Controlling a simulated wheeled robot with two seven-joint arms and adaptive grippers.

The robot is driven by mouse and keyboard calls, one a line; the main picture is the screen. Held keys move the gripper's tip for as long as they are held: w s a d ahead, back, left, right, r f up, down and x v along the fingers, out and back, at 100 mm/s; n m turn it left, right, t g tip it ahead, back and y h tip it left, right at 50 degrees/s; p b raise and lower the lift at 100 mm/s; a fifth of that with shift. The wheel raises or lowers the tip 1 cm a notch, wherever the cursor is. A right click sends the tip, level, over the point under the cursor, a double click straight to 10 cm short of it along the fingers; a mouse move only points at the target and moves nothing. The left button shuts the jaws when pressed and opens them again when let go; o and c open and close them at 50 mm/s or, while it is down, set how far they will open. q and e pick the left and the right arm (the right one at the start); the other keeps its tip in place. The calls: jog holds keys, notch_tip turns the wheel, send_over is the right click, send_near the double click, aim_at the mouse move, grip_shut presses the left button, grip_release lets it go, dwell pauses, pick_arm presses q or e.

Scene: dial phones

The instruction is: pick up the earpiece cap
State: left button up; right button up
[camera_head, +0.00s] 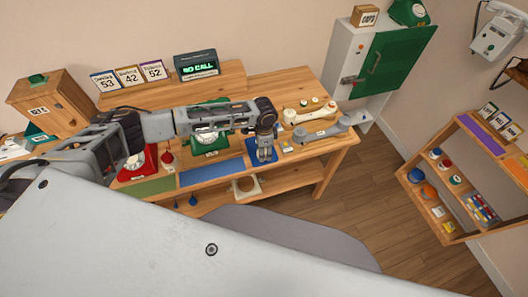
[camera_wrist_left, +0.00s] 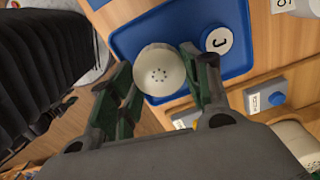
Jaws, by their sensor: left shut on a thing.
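In the head view my left gripper (camera_head: 265,157) points down over the blue tray (camera_head: 250,146) and hides the cap. I cannot tell whether the cap touches the tray. My right gripper is not in view.
A cabinet with a green door (camera_head: 394,65) stands at the back right.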

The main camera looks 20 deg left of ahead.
pick_arm(q)
notch_tip(320, 180, up, 9)
jog(key=shift+b, duration=0.35)
jog(key=shift+s+d+r+p, duration=0.1)
jog(key=shift+s+p, duration=0.4)
jog(key=shift+p, duration=0.2)
dwell(0.5)
jog(key=shift+r, duration=0.1)
